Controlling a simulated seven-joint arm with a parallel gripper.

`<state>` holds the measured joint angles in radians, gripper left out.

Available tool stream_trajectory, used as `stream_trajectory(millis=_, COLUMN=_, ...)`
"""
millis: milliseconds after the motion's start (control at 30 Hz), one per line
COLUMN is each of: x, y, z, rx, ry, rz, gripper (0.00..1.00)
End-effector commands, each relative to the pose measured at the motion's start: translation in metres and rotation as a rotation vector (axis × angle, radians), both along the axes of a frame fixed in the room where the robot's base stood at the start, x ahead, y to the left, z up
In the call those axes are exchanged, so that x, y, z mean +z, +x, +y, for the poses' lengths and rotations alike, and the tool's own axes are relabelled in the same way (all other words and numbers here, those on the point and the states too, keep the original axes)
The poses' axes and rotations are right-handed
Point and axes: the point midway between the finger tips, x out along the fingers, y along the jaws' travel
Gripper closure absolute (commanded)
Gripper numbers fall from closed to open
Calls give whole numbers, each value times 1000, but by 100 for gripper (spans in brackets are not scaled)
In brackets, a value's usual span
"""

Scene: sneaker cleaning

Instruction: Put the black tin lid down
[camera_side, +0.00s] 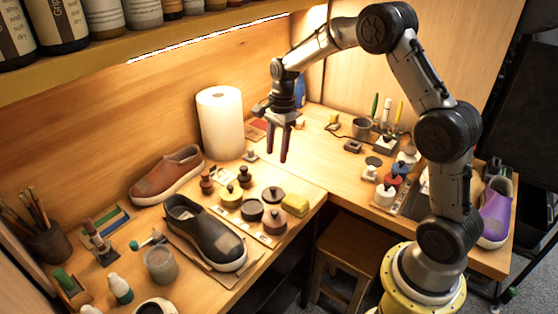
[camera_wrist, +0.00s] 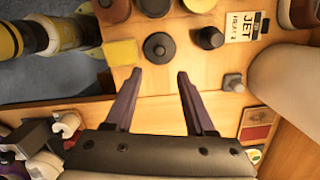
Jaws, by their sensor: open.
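The black tin lid (camera_side: 272,195) is a dark round disc with a knob on top. It lies on the wooden bench between the yellow sponge (camera_side: 295,203) and the tins. In the wrist view the lid (camera_wrist: 159,47) sits just past the fingertips, beside the sponge (camera_wrist: 122,52). My gripper (camera_side: 278,157) is open and empty, fingers down, in the air above the bench, with a gap to the lid. In the wrist view its two purple-grey fingers (camera_wrist: 160,75) stand apart with only bench between them.
A dark tin (camera_side: 252,211), a yellow tin (camera_side: 230,199) and a brown tin (camera_side: 274,221) stand close to the lid. A small black-topped item (camera_wrist: 209,37) is right of the lid in the wrist view. The paper roll (camera_side: 220,122) stands tall nearby. A dark shoe (camera_side: 205,232) lies in front.

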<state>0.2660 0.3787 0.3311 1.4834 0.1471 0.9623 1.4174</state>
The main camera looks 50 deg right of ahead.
Motion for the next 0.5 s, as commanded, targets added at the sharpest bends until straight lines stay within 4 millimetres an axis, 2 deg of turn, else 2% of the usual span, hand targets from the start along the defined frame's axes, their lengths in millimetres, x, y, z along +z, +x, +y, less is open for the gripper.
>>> stream_trajectory(millis=167, x=7, y=-1, z=0, rx=9, ry=-2, rz=-5, gripper=45)
stream_trajectory(millis=267, x=23, y=-8, z=6, rx=73, ry=-14, rz=-31, gripper=45)
stream_trajectory(millis=367, x=53, y=-26, z=19, rx=216, ry=-43, rz=-83, gripper=45)
stream_trajectory(millis=500, x=102, y=-70, z=43, rx=502, ry=-106, rz=-176, gripper=45)
